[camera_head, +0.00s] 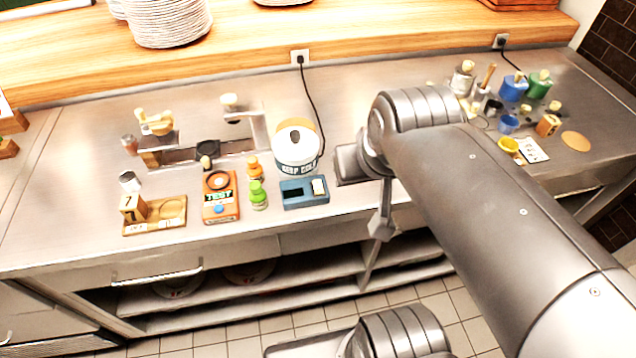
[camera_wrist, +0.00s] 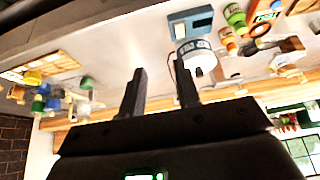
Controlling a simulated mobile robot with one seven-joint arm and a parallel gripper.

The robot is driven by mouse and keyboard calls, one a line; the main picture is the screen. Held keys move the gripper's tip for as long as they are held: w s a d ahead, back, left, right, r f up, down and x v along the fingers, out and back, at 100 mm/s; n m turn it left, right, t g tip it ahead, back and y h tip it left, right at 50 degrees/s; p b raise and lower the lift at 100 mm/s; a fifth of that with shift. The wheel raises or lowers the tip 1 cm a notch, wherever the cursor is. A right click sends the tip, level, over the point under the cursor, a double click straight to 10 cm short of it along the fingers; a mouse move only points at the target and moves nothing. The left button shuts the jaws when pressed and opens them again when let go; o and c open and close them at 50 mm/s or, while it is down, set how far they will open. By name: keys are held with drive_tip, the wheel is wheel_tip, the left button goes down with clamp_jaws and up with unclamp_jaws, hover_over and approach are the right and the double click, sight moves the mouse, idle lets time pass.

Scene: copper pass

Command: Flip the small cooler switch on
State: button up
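A white round cooler (camera_head: 296,148) with dark lettering, partly legible as "KEEP COLD", stands on the steel counter. It also shows upside down in the wrist view (camera_wrist: 195,50). A blue box (camera_head: 305,202) sits just in front of it, with a dark panel on its left and a pale switch-like piece (camera_head: 319,187) on its right. The blue box also shows in the wrist view (camera_wrist: 190,16). The switch's position is too small to tell. My gripper (camera_wrist: 160,76) is open and empty, its two dark fingers apart. It appears clear of the cooler and box.
Green (camera_head: 258,195) and orange bottles and an orange "TEST" box (camera_head: 220,200) stand left of the blue box. A black cord runs from the cooler area to a wall outlet (camera_head: 300,56). Blue and green containers crowd the right side. The counter's front edge is near.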

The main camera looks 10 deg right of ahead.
drive_tip(key=shift+w+n, duration=0.3)
drive_tip(key=shift+n, duration=0.2)
drive_tip(key=c, duration=0.3)
drive_tip(key=shift+w+a+r+n+g+y, duration=0.1)
drive_tip(key=shift+w+n+g+y, duration=0.2)
drive_tip(key=shift+w+n+g, duration=0.55)
drive_tip(key=c, duration=0.3)
drive_tip(key=w+n, duration=0.1)
drive_tip(key=n, duration=0.1)
drive_tip(key=w+n, duration=0.1)
drive_tip(key=n+g, duration=0.1)
drive_tip(key=n, duration=0.1)
drive_tip(key=shift+w+a+n+y, duration=0.2)
drive_tip(key=shift+w+n+y, duration=0.15)
drive_tip(key=shift+w+y, duration=0.05)
clamp_jaws()
drive_tip(key=w+f+n+g+y, duration=0.1)
drive_tip(key=w+n+g+y, duration=0.1)
drive_tip(key=w+n, duration=0.4)
drive_tip(key=shift+w+n, duration=0.15)
drive_tip(key=shift+n, duration=1.65)
drive_tip(key=shift+a, duration=0.1)
